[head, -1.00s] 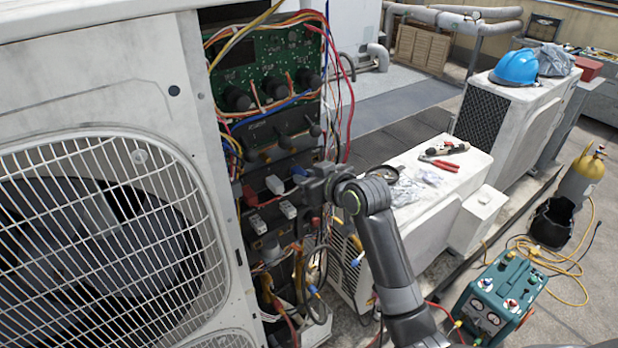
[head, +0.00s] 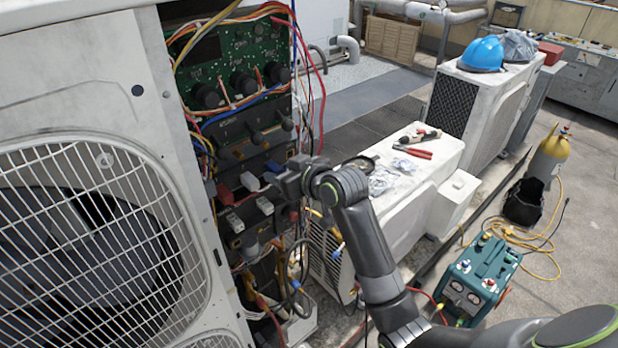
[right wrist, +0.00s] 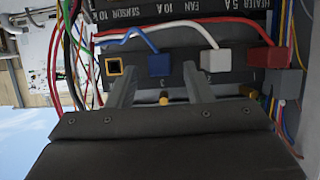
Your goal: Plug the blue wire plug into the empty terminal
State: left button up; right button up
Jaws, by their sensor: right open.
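My right gripper (right wrist: 158,85) is open in the right wrist view, its two fingers reaching toward a dark terminal block (right wrist: 185,75). The blue plug (right wrist: 158,64) shows between and just beyond the fingertips, at the block's face, with a blue wire above it. I cannot tell whether it is seated. Left of it is the empty terminal (right wrist: 114,67), a dark square opening with a yellow rim. In the head view the right gripper (head: 284,183) is beside the panel, with the blue plug (head: 270,178) partly hidden at its tip. My left gripper is out of view.
A white plug (right wrist: 214,60) and a red plug (right wrist: 262,55) sit to the right of the blue one. Loose wires (right wrist: 80,60) hang at the left. The condenser's fan grille (head: 90,240) stands left of the panel. A low white unit (head: 430,190) stands to the right.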

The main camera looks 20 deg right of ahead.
jog(key=b+v, duration=0.2)
jog(key=v, duration=1.5)
jog(key=w+d+f+m+g+h+b, duration=0.1)
jog(key=w+d+f+m, duration=0.2)
jog(key=f, duration=0.7)
jog(key=w+d+f+m+g+h, duration=0.15)
jog(key=w+d+f, duration=0.3)
jog(key=f, duration=0.55)
jog(key=s+d+f+m+g+h+b, duration=0.1)
jog(key=s+d+f, duration=0.15)
jog(key=f, duration=0.95)
jog(key=s+d+f+g+h+b, duration=0.1)
jog(key=s+d+f+g, duration=0.15)
jog(key=f, duration=0.95)
jog(key=s+f+g+h, duration=0.1)
jog(key=s+f+g, duration=0.1)
jog(key=s+f, duration=1.65)
jog(key=s+a+f+g, duration=0.1)
jog(key=s+f, duration=0.4)
jog(key=s, duration=0.7)
jog(key=s+a+f+g+b, duration=0.1)
jog(key=s+f, duration=0.5)
jog(key=s, duration=0.6)
jog(key=shift+a+n+g, duration=0.45)
jog(key=shift+a+g, duration=0.35)
